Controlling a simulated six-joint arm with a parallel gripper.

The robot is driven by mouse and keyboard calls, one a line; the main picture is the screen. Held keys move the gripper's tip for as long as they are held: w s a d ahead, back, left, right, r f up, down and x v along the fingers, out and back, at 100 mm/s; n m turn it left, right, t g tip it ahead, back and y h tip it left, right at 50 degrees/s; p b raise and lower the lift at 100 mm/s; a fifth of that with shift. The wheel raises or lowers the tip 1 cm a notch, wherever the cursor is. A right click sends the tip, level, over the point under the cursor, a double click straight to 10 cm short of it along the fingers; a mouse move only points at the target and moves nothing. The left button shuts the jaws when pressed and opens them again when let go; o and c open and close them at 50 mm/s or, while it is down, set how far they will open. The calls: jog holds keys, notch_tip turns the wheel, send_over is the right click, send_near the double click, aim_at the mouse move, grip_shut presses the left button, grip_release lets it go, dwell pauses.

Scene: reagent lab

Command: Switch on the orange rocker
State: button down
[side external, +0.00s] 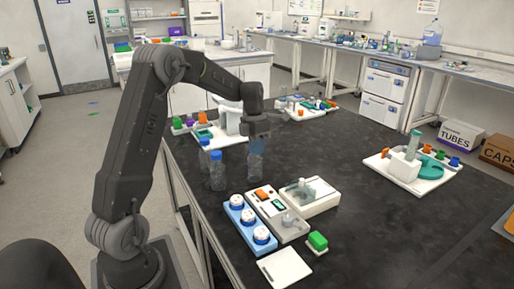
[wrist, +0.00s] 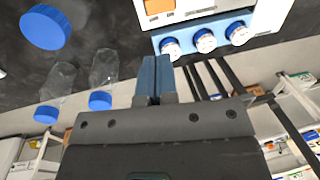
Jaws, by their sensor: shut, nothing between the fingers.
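The orange rocker (side external: 262,193) sits at the far end of a pale panel (side external: 273,209) on the dark bench in the side view. Which way it is tilted is too small to tell. In the wrist view the orange rocker (wrist: 158,6) is cut by the top edge. My gripper (side external: 259,147) is up over the bench, beyond the panel and apart from the rocker. Its blue fingers (wrist: 153,68) are together and empty, pointing toward the panel side in the wrist view.
A blue block (side external: 249,226) with several round blue-white pieces stands left of the panel. Clear blue-capped bottles (side external: 217,172) stand close to my gripper. A white device (side external: 309,197) is right of the panel, and a green piece (side external: 317,240) lies in front.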

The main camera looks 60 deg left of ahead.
aim_at(261, 192)
jog(key=shift+d+r, duration=0.1)
jog(key=shift+w+d+r, duration=0.15)
jog(key=shift+d, duration=0.4)
jog(key=f, duration=0.4)
jog(key=d+f, duration=0.1)
jog(key=f, duration=0.4)
jog(key=d+f, duration=0.1)
jog(key=f, duration=0.4)
jog(key=shift+d, duration=0.1)
jog(key=shift+d+f, duration=0.2)
jog(key=shift+f, duration=0.1)
jog(key=shift+a, duration=0.15)
jog(key=shift+a+r, duration=0.1)
jog(key=shift+a, duration=0.65)
